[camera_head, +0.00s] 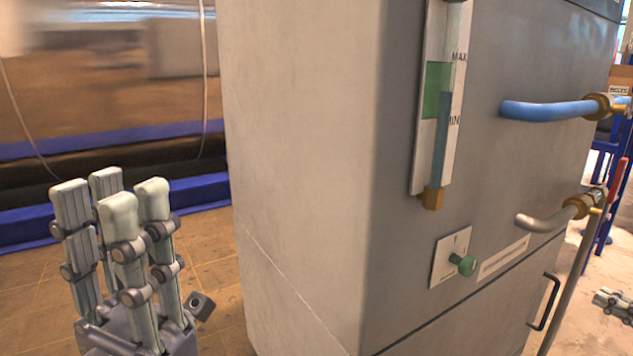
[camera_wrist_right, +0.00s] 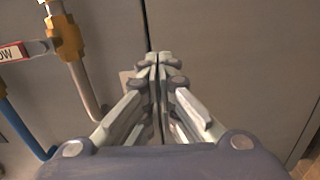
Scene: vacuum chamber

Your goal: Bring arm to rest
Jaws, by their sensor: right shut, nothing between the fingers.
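My left gripper (camera_head: 110,200) stands at the lower left of the head view with its fingers pointing up. Its fingers are spread apart with an empty gap between them, clear of the cabinet. My right gripper (camera_wrist_right: 158,60) is shut in the right wrist view, its fingertips together with nothing between them. It points toward a grey panel surface (camera_wrist_right: 230,50); I cannot tell whether it touches. Part of the right gripper also shows at the right edge of the head view (camera_head: 614,300), right of the cabinet.
A large grey cabinet (camera_head: 300,150) fills the middle of the head view. Its front carries a level gauge (camera_head: 438,110), a green knob (camera_head: 463,264), a blue pipe (camera_head: 545,111), a grey pipe (camera_head: 545,220) and a dark handle (camera_head: 544,302). Tiled floor (camera_head: 215,285) shows at left.

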